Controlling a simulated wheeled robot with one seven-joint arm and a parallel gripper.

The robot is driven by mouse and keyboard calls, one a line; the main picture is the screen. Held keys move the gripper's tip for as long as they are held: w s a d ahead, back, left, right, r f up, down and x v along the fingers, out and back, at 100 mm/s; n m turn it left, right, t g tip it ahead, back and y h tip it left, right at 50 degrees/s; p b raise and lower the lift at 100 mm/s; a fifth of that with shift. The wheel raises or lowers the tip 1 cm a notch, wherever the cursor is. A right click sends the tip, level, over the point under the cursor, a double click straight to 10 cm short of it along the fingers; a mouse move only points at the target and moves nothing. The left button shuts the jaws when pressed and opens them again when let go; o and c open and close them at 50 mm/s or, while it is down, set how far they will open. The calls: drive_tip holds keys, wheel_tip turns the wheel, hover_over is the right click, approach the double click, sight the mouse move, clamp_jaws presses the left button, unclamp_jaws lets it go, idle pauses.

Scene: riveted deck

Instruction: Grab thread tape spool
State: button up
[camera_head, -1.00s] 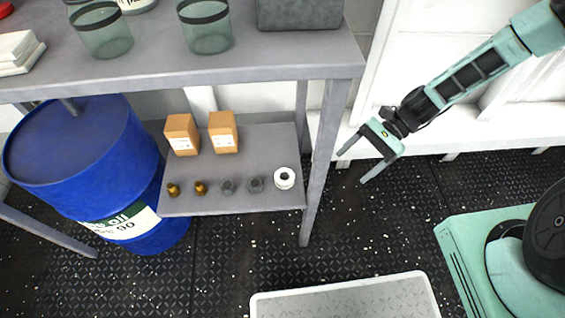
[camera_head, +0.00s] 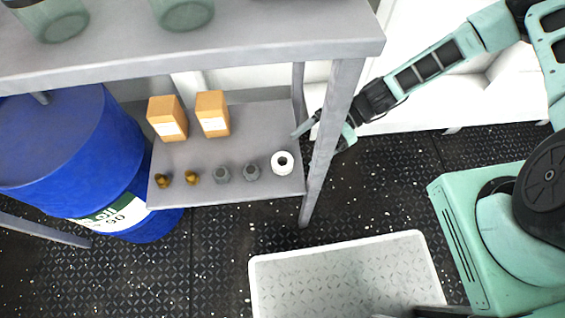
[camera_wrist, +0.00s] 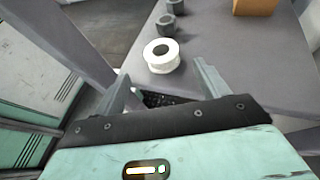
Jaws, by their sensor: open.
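The thread tape spool (camera_head: 282,163) is a white ring with a dark hole. It stands at the right end of a row of small parts on the grey lower shelf (camera_head: 245,127). In the wrist view the spool (camera_wrist: 161,56) is ahead of my gripper (camera_wrist: 160,85), roughly between the lines of the two fingers and beyond their tips. The gripper is open and empty. In the head view my gripper (camera_head: 310,125) is behind the table's front right leg (camera_head: 334,130), which partly hides it, up and to the right of the spool.
Two grey nuts (camera_head: 222,175) (camera_head: 251,172) and two brass fittings (camera_head: 192,177) (camera_head: 163,180) share the shelf with orange boxes (camera_head: 212,113). The tabletop (camera_head: 250,45) is above. A blue drum (camera_head: 70,150) stands at left, a white-rimmed tray (camera_head: 340,245) in front.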

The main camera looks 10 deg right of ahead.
sight(288, 158)
drive_tip(key=b+x, duration=0.2)
drive_tip(key=x, duration=0.4)
drive_tip(key=shift+a, duration=0.3)
drive_tip(key=c, duration=1)
